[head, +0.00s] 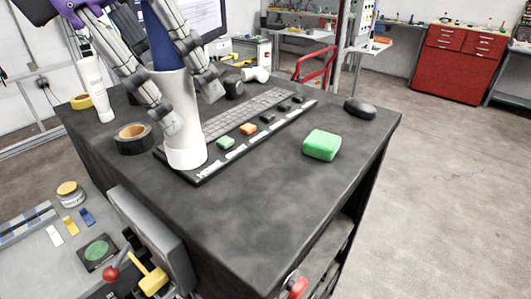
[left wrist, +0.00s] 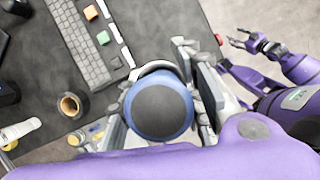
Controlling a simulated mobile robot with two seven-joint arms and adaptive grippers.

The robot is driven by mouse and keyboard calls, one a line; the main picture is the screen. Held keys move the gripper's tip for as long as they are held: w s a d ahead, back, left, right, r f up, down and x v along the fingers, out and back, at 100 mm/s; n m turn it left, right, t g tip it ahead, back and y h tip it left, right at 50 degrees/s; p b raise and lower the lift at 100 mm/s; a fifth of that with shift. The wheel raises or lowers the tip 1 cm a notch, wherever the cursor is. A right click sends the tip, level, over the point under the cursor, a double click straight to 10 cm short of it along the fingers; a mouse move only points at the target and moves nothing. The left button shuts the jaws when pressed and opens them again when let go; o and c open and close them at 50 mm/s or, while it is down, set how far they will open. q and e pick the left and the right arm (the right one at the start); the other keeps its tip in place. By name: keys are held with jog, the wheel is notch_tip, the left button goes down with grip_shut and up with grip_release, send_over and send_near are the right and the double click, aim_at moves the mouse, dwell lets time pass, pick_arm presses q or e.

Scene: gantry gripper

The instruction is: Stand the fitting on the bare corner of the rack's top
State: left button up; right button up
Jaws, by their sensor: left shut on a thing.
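The fitting (head: 187,145) is a tall tapered piece, white below and dark blue above. My left gripper (head: 190,107) is shut on its sides and holds it upright over the left end of the keyboard. Whether its base touches anything is unclear. The left wrist view shows the fitting's blue end with a dark disc (left wrist: 158,106), between the left gripper's fingers (left wrist: 160,100). The rack's top (head: 260,205) is dark grey, with its near and right parts largely bare. My right gripper (left wrist: 238,40) appears open and empty, away from the rack.
A keyboard (head: 240,120) with small coloured blocks, a tape roll (head: 134,138), a green block (head: 322,145), a black mouse (head: 360,108) and a white bottle (head: 95,88) are on the top. A white elbow-like piece (head: 256,74) lies behind. A control panel (head: 65,250) stands at lower left.

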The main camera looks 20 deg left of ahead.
pick_arm(q)
jog(key=w+d+f, duration=0.7)
jog(key=f, duration=0.4)
jog(key=shift+w+d+f, duration=0.2)
jog(key=shift+w+f, duration=0.05)
jog(key=shift+w, duration=0.05)
jog(key=shift+d+f, duration=0.1)
jog(key=shift+f, duration=0.1)
jog(key=o, duration=1.2)
jog(key=shift+c, duration=0.2)
jog(key=shift+r, duration=0.1)
